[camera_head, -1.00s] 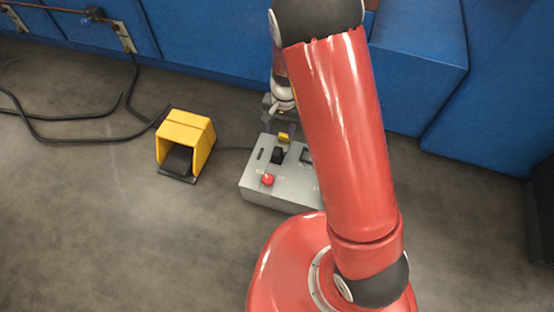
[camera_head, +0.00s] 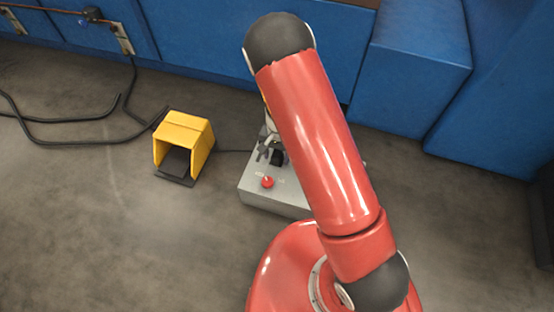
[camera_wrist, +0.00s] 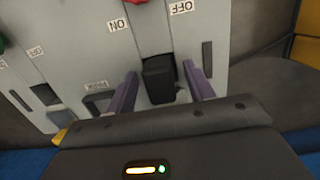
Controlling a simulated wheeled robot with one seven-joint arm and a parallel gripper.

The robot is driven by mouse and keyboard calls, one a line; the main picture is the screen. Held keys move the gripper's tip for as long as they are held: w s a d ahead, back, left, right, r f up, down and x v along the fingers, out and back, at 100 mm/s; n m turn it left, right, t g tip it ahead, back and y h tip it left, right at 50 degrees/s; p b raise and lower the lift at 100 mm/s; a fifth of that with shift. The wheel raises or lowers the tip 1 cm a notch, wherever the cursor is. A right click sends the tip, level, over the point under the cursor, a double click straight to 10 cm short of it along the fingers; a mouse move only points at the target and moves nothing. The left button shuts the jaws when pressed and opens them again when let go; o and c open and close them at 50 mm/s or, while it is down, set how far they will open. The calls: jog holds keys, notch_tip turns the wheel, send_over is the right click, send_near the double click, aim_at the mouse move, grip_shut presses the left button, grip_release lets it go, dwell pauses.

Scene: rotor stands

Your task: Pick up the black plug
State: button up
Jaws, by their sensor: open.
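The black plug (camera_head: 277,158) stands on the top face of the grey control box (camera_head: 272,203). In the wrist view the black plug (camera_wrist: 159,79) sits between the two purple fingers of my gripper (camera_wrist: 162,88), with a gap on each side. The fingers are open and point toward the box face. In the head view my gripper (camera_head: 267,151) is at the box beside the plug, and my red arm hides the right part of the box.
A red button (camera_head: 267,183) is at the box's front. A yellow foot pedal housing (camera_head: 184,145) stands on the floor to the left. Black cables (camera_head: 80,140) lie farther left. Blue cabinets (camera_head: 200,45) line the back.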

jog(key=c, duration=1.1)
jog(key=shift+r, duration=0.1)
jog(key=shift+c, duration=0.2)
